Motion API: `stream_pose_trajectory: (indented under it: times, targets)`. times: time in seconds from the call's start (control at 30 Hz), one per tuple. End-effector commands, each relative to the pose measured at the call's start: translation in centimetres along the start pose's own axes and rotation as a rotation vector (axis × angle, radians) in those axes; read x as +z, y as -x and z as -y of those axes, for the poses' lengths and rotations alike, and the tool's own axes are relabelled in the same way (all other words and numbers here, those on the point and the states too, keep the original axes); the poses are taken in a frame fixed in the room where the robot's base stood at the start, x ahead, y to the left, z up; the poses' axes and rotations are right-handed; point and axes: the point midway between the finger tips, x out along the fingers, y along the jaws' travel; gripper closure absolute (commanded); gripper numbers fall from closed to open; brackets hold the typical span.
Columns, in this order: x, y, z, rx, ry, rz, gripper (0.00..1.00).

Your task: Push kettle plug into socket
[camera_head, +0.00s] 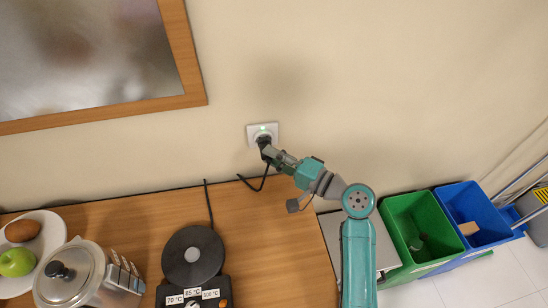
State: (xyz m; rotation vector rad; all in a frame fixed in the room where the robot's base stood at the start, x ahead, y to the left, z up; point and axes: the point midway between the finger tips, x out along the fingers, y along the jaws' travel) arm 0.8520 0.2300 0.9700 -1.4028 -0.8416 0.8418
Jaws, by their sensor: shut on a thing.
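A white wall socket (255,129) with a small green light is on the wall above the wooden counter. My gripper (267,148) is at the socket's lower front, shut on the dark kettle plug (262,139). The plug is up against the socket face; my gripper partly hides it, so its exact depth cannot be told. The silver kettle (85,274) with a black knob stands at the lower left. The round black kettle base (193,256) with temperature labels sits to its right.
A white plate (57,242) with a green apple (16,262) and a brown egg-shaped item (22,231) is at the left. A green bin (391,211) and a blue bin (447,199) stand right of the counter (280,255). A wood-framed panel (192,55) is on the wall.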

Motion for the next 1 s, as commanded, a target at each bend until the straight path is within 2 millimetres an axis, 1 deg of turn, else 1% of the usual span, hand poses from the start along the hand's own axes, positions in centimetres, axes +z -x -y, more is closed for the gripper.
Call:
stream_pose_trajectory:
  times: [0.63,0.77,0.8,0.87,0.9,1.0]
  targets:
    - [-1.01,-0.98,0.01,0.0,0.0,0.0,1.0]
    - [-0.98,-0.94,-0.01,0.0,0.0,0.0,1.0]
    - [-0.98,-0.94,-0.01,0.0,0.0,0.0,0.72]
    - [-0.97,-0.94,-0.01,0.0,0.0,0.0,0.57]
    - [-0.97,-0.94,-0.01,0.0,0.0,0.0,0.48]
    - [-0.97,-0.93,-0.03,0.0,0.0,0.0,0.48]
